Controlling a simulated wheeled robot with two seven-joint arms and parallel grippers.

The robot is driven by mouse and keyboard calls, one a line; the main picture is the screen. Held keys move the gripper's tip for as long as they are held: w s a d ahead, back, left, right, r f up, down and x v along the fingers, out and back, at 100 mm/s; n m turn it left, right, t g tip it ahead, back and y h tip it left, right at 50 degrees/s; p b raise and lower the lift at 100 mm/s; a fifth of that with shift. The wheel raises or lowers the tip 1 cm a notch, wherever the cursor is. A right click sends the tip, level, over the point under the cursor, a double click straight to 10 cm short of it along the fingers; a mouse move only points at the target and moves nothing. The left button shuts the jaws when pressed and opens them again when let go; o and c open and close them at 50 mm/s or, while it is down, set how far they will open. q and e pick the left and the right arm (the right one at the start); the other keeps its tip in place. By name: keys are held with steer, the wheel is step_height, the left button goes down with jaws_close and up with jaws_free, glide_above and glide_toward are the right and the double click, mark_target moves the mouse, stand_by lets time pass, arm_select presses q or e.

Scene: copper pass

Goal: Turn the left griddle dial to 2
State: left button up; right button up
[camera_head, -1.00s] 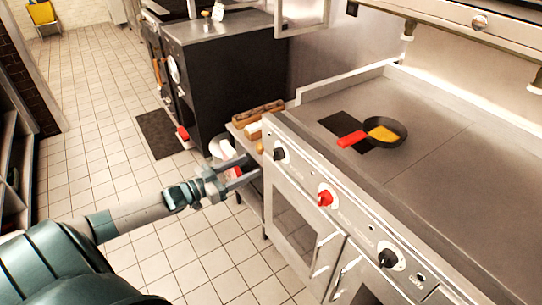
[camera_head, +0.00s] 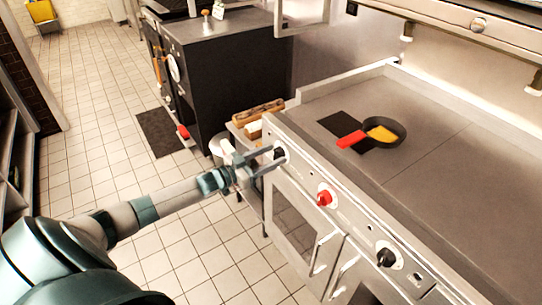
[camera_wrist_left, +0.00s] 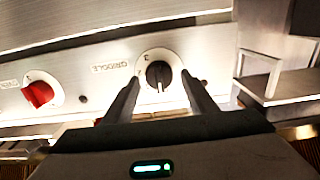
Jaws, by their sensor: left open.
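The left griddle dial (camera_wrist_left: 159,75) is a black knob on a white round plate, with a "GRIDDLE" label beside it in the left wrist view. In the head view the dial (camera_head: 280,153) is at the far left end of the front panel, partly covered by my gripper. My left gripper (camera_wrist_left: 162,92) is open, with a finger on each side of the dial in the wrist view. In the head view the left gripper (camera_head: 268,158) reaches the panel at the dial. I cannot tell whether the fingers touch it. My right gripper is not in view.
A red knob (camera_head: 325,196) and another black knob (camera_head: 387,257) sit further along the panel. A pan (camera_head: 385,131) with a red handle and yellow food stands on the griddle top (camera_head: 428,160). Oven door handles stick out below. Tiled floor (camera_head: 95,185) is clear at left.

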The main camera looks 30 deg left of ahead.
arm_select(q)
steer(key=shift+c, duration=0.7)
steer(key=c, duration=0.9)
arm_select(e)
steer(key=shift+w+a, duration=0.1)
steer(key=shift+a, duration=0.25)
